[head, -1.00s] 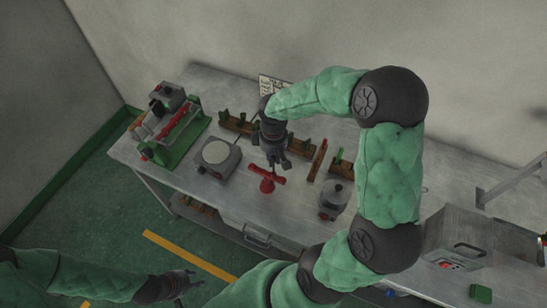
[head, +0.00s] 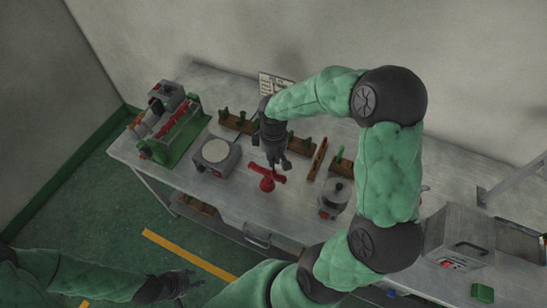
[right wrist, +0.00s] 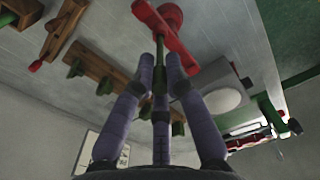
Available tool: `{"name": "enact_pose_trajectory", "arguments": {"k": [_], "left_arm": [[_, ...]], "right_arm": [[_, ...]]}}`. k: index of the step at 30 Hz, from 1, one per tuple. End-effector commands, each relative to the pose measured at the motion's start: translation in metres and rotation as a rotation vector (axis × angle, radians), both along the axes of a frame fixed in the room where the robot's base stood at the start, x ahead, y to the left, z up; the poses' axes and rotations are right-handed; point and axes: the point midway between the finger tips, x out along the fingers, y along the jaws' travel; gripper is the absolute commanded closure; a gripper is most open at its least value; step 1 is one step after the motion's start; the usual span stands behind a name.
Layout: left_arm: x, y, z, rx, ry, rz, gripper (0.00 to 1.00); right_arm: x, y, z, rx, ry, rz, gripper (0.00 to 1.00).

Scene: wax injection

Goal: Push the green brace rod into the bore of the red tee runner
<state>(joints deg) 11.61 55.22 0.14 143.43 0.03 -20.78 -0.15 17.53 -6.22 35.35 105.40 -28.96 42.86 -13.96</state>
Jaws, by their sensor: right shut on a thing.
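The red tee runner (head: 267,184) stands on the bench with its bar across the top. It also shows at the top of the right wrist view (right wrist: 172,38). My right gripper (head: 273,166) points down just above the bar. In the right wrist view its fingers are closed around the thin green brace rod (right wrist: 159,78). The rod's far end meets or lies right at the middle of the red bar; I cannot tell how deep it sits. The bore is hidden. My left gripper (head: 196,280) hangs low at the left, away from the bench; its finger state is unclear.
A grey unit with a round pale plate (head: 217,152) stands left of the runner. A grey pot (head: 335,198) stands to the right. Wooden racks with green pegs (head: 236,122) lie behind. A green-framed machine (head: 180,132) is at the far left. Bare bench lies around the runner.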

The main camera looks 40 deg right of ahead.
Motion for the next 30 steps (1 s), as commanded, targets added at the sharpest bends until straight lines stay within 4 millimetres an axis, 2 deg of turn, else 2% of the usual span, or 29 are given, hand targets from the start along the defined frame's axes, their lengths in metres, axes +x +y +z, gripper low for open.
{"name": "enact_pose_trajectory", "arguments": {"k": [26,27,30], "left_arm": [[0.0,0.0,-0.015,0.0,0.0,0.0,0.6],[0.0,0.0,-0.015,0.0,0.0,0.0,0.6],[0.0,0.0,-0.014,0.0,0.0,0.0,0.6]], "right_arm": [[0.0,0.0,-0.02,0.0,0.001,0.0,1.0],[0.0,0.0,-0.02,0.0,0.001,0.0,0.83],[0.0,0.0,-0.019,0.0,0.0,0.0,0.59]]}}
